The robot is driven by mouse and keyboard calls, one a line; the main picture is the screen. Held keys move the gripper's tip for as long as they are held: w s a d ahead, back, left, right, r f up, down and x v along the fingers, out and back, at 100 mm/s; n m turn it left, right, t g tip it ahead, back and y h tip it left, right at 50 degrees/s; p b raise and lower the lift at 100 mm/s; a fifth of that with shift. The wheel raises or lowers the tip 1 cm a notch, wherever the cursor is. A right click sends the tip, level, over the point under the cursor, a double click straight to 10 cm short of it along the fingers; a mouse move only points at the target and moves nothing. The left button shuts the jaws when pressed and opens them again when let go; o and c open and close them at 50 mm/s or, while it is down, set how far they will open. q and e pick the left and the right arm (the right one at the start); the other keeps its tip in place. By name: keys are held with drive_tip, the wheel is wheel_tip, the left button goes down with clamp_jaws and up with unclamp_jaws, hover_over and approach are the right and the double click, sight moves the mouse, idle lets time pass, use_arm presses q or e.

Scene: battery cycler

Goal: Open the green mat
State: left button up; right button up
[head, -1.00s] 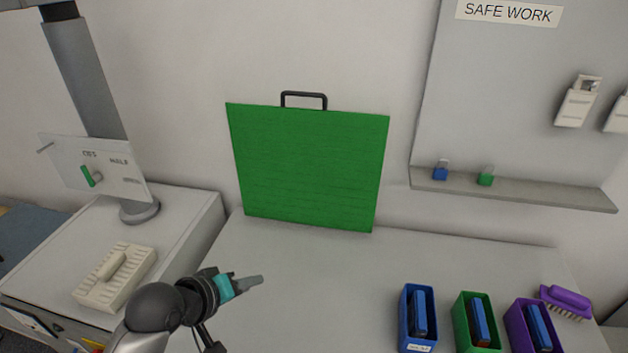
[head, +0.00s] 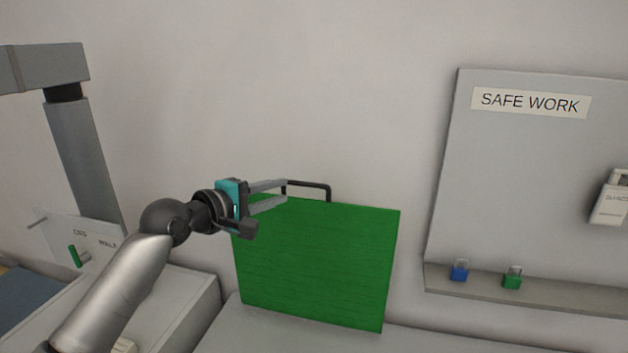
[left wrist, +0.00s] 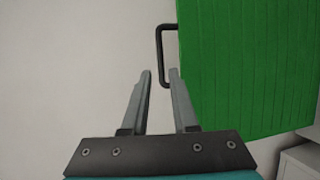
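The green mat (head: 318,265) stands upright and closed against the wall at the back of the table. Its black handle (head: 328,188) sticks up from its top edge. In the left wrist view the mat (left wrist: 250,60) fills the right side, and the handle (left wrist: 160,45) lies just beyond the fingertips. My left gripper (head: 286,192) is open at the left end of the handle. In the left wrist view its fingers (left wrist: 160,73) are apart, with the near end of the handle by the right fingertip. Whether they touch is unclear. My right gripper is not in view.
A grey board (head: 520,190) with a shelf (head: 560,293) stands at the right, with a blue padlock (head: 459,271) and a green padlock (head: 512,279). A grey post (head: 82,165) and a switch panel (head: 85,240) stand at the left. The wall above the mat is clear.

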sight(307, 184)
use_arm(q)
drive_tip(key=x, duration=1.2)
drive_tip(key=shift+f, duration=0.1)
clamp_jaws()
idle(1.4)
